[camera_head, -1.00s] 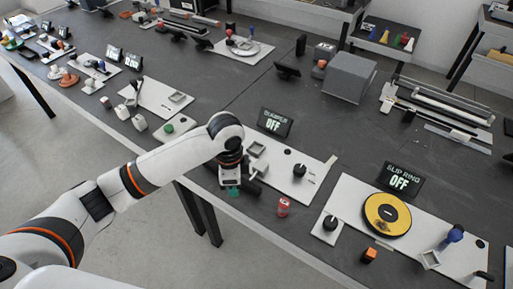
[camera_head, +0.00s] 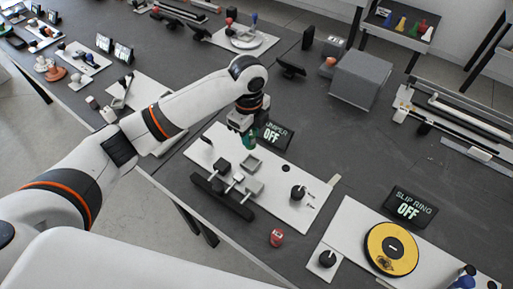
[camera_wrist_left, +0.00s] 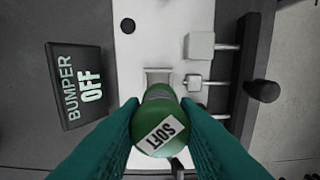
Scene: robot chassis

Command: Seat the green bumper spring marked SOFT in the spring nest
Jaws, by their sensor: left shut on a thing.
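My left gripper (camera_head: 247,130) is shut on the green bumper spring (camera_wrist_left: 158,112), a short green cylinder. Its white SOFT label faces the left wrist camera between the two teal fingers. In the head view the green spring (camera_head: 250,142) shows below the fingers, above the bumper panel near its display. The spring nest, which seems to be the small square frame (camera_head: 251,163) on the white panel, lies just below the spring in the head view. In the wrist view the nest (camera_wrist_left: 158,74) shows behind the spring, partly hidden by it. My right gripper is out of view.
The bumper display (camera_head: 276,136) reads OFF beside the white panel (camera_head: 285,207). A dark bar with rods and blocks (camera_head: 222,195) lines the panel's front edge. A red cylinder (camera_head: 276,238) stands on the table. The slip ring disc (camera_head: 391,249) is at right.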

